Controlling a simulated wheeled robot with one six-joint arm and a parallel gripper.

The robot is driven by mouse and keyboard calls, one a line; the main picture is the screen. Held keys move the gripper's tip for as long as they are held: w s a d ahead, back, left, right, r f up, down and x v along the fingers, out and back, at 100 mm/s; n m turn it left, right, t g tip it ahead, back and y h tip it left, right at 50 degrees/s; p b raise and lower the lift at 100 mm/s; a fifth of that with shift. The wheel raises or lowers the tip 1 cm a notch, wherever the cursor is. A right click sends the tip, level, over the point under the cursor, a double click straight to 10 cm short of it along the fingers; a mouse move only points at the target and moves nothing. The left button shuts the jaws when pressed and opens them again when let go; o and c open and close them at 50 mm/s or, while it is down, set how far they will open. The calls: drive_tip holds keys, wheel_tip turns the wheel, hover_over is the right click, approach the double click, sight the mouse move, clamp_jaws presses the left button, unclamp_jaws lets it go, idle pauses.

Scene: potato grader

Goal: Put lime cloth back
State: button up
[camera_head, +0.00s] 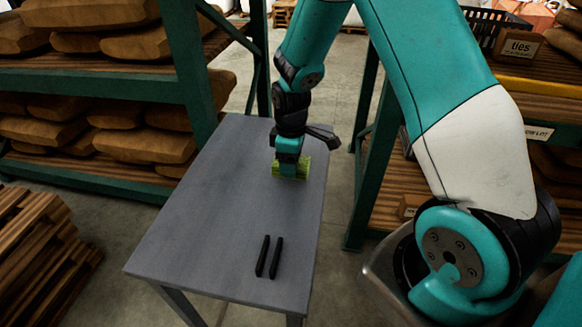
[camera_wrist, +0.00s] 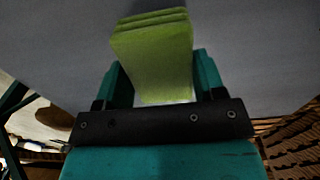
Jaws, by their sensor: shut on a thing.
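The lime cloth (camera_head: 290,171) is a folded, bright yellow-green block at the far part of the grey table (camera_head: 190,215). My gripper (camera_head: 289,158) comes down on it from above, at the table's far right side. In the wrist view the lime cloth (camera_wrist: 153,55) stands out between the two teal fingers of my gripper (camera_wrist: 160,85), its folded layers at the top end. The fingers are shut on it. I cannot tell whether the cloth touches the table top.
Two black bars (camera_head: 269,257) lie side by side near the table's front. Shelves with brown sacks (camera_head: 145,146) stand at the left. At the right is a rack with a "ties" box (camera_head: 518,48) and a black crate (camera_head: 490,28). The table's middle is clear.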

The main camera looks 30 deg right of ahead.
wheel_tip(320, 180, down, 3)
drive_tip(key=shift+r, duration=0.1)
drive_tip(key=o, duration=0.9)
drive_tip(key=shift+r, duration=0.15)
wheel_tip(320, 180, up, 11)
drive_tip(key=shift+r+b, duration=0.1)
drive_tip(key=shift+b, duration=0.45)
drive_tip(key=s+a+r+y, duration=0.1)
drive_tip(key=s+a+r, duration=0.3)
drive_tip(key=s, duration=0.3)
drive_tip(key=s+a+r+m+y, duration=0.1)
drive_tip(key=s+a+r, duration=0.3)
drive_tip(key=s+a, duration=0.3)
drive_tip(key=s+a+r+m+y, duration=0.1)
drive_tip(key=s+a+r+y, duration=0.1)
drive_tip(key=s+a+r, duration=0.2)
drive_tip(key=s+a, duration=0.2)
drive_tip(key=s, duration=0.2)
drive_tip(key=shift+s+a+r, duration=0.15)
drive_tip(key=shift+s+r, duration=0.15)
drive_tip(key=shift+s, duration=0.1)
